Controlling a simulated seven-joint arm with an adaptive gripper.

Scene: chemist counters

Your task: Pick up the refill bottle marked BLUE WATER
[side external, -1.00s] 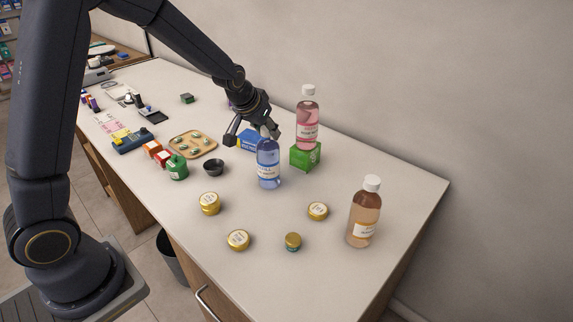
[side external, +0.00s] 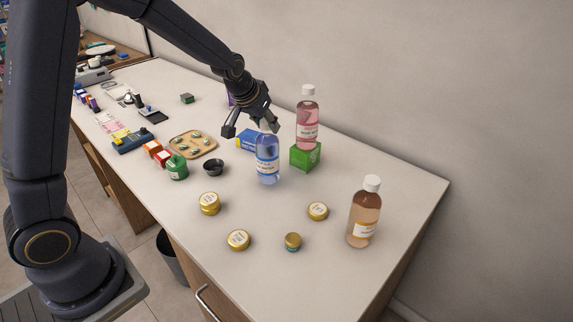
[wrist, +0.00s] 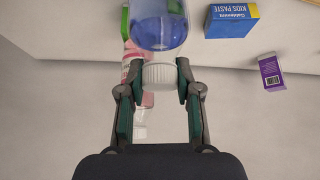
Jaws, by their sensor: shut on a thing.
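The blue bottle (side external: 267,168) with a white label is upright in the side view, near the middle of the counter. Its label is too small to read. My gripper (side external: 254,128) is above it, with its fingers at the bottle's top. In the wrist view the white cap (wrist: 160,75) lies between the two fingers of my gripper (wrist: 158,82), which are shut on it. The blue body (wrist: 160,25) extends beyond the cap. The bottle appears slightly above the counter, though its base gap is hard to judge.
A pink bottle (side external: 307,122) stands on a green box (side external: 305,156) close to the right. A blue box (side external: 248,140) lies behind. A brown bottle (side external: 364,212) and gold-lidded jars (side external: 209,204) stand nearer the front. A black bowl (side external: 214,168) is at left.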

